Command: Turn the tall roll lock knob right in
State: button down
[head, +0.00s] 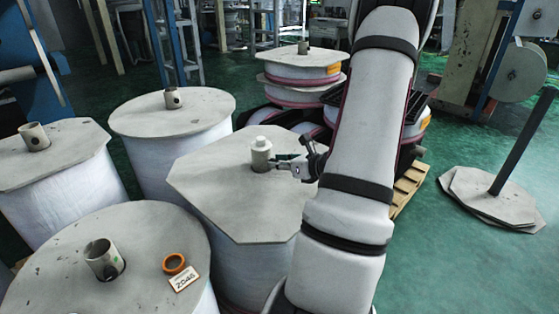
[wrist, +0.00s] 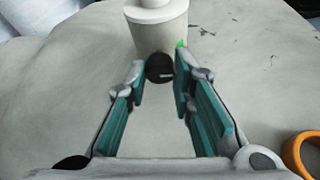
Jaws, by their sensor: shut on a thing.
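The tall roll (head: 212,177) has a grey eight-sided top and stands in the middle of the head view. A pale core tube with a white cap (head: 261,150) rises from it; the tube also shows at the top of the wrist view (wrist: 160,32). The round black lock knob (wrist: 160,68) sits low on the tube's side, with a light slot line across its face. My gripper (head: 276,164) reaches in from the right beside the tube. In the wrist view its teal-padded fingers (wrist: 160,72) are shut on the knob, one at each side. The knob is too small to make out in the head view.
Other white rolls with core tubes (head: 172,99) (head: 34,136) (head: 104,259) stand close on the left. An orange ring (head: 173,263) and a label card (head: 182,280) lie on the front one. An orange ring (wrist: 302,153) shows in the wrist view.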

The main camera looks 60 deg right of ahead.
jog(key=c, duration=1.4)
grip_release()
jog(key=shift+o, duration=0.2)
jog(key=v, duration=1.2)
